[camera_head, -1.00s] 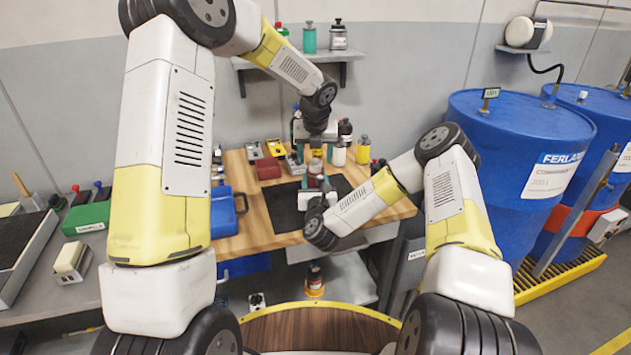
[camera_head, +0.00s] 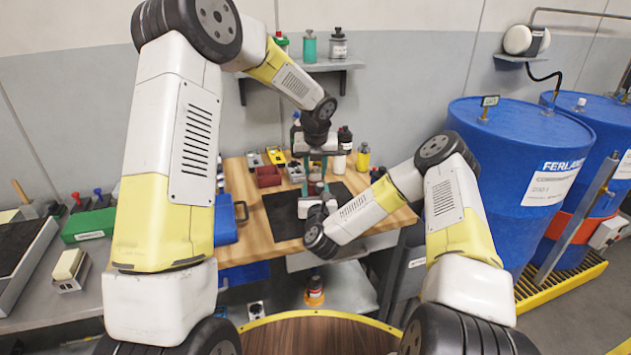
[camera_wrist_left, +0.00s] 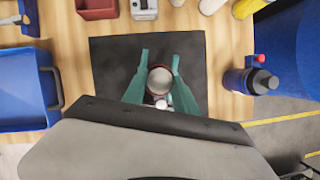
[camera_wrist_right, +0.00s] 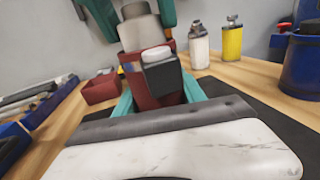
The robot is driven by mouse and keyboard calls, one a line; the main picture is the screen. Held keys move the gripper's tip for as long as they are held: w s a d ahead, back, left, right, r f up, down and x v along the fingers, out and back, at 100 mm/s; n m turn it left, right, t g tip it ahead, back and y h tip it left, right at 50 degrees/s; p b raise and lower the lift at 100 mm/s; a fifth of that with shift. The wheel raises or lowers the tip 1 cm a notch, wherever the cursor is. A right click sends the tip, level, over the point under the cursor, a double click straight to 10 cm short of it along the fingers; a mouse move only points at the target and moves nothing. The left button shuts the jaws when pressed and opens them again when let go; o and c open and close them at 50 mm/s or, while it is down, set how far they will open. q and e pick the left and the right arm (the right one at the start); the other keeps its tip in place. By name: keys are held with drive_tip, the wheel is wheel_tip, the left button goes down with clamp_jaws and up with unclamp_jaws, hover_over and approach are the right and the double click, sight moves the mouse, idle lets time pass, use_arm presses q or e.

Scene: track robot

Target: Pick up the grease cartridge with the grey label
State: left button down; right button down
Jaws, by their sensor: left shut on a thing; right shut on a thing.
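The grease cartridge (camera_head: 314,176) is upright over the black mat (camera_head: 284,212), small and partly hidden by fingers in the head view. The right wrist view shows its dark red body (camera_wrist_right: 150,88) and pale grey upper part; a dark block with a white cap stands in front. I cannot make out its label. My left gripper (camera_head: 314,186) points down from above, shut on the cartridge, whose round top (camera_wrist_left: 160,80) lies between its teal fingers. My right gripper (camera_head: 318,200) comes in low from the right and is also shut on the cartridge.
A dark red bin (camera_head: 268,176) stands at the back of the wooden bench. A white bottle (camera_head: 338,162) and a yellow bottle (camera_head: 363,157) stand behind right. A blue bin (camera_head: 225,215) is at left. Large blue drums (camera_head: 510,140) stand right of the bench.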

use_arm(q)
wheel_tip(320, 180, up, 18)
idle(0.4)
use_arm(e)
drive_tip(key=c, duration=0.6)
unclamp_jaws()
